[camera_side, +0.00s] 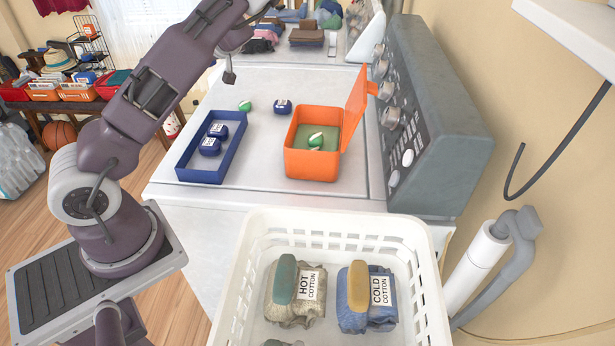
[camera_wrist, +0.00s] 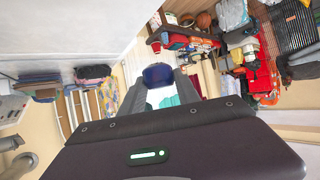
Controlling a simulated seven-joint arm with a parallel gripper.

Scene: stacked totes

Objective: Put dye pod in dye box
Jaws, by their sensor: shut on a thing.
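My gripper (camera_wrist: 158,86) is shut on a dark blue pod (camera_wrist: 158,74) in the wrist view, held between its fingertips. In the side view the arm reaches up to the top edge, and I cannot make out the fingers there. An orange box (camera_side: 312,166) stands on the white machine top with its lid raised; a green-and-white pod (camera_side: 316,140) lies inside. A blue tray (camera_side: 205,177) to its left holds two dark blue labelled pods (camera_side: 210,146). Another green pod (camera_side: 245,106) and another dark blue pod (camera_side: 282,106) lie loose behind them.
A white basket (camera_side: 250,262) in front holds cloth bundles labelled hot cotton (camera_side: 310,285) and cold cotton (camera_side: 381,290). A grey control panel (camera_side: 440,120) with knobs rises at the right. Folded clothes (camera_side: 306,37) lie at the back. The machine top between tray and box is clear.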

